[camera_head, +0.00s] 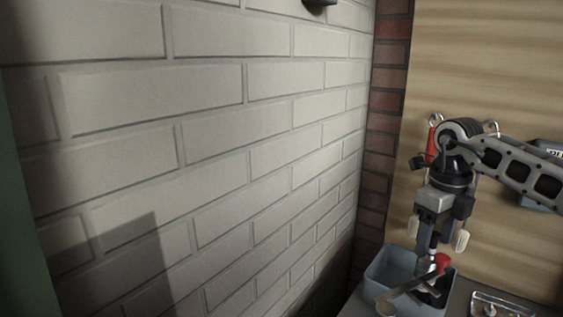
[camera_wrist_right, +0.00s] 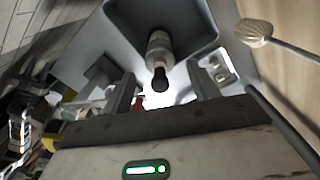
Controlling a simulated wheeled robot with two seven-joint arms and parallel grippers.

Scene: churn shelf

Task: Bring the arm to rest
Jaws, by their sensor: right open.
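My right gripper (camera_head: 438,238) hangs pointing down above a blue-grey bin (camera_head: 385,268) at the lower right of the head view. Its two pale-tipped fingers are spread apart. A metallic tool with a red part (camera_head: 442,262) sits at the bin, below the fingers. In the right wrist view my gripper (camera_wrist_right: 162,86) has its fingers apart, and a silver cylinder with a black end (camera_wrist_right: 159,55) shows beyond them, over the dark bin. I cannot tell whether the fingers touch anything. My left gripper is out of view.
A white brick wall (camera_head: 220,150) fills the left, with a red brick strip (camera_head: 383,130) beside a wooden panel (camera_head: 525,75). A clear tray with small parts (camera_head: 500,303) lies right of the bin. Red-handled tools (camera_head: 433,140) hang behind my arm.

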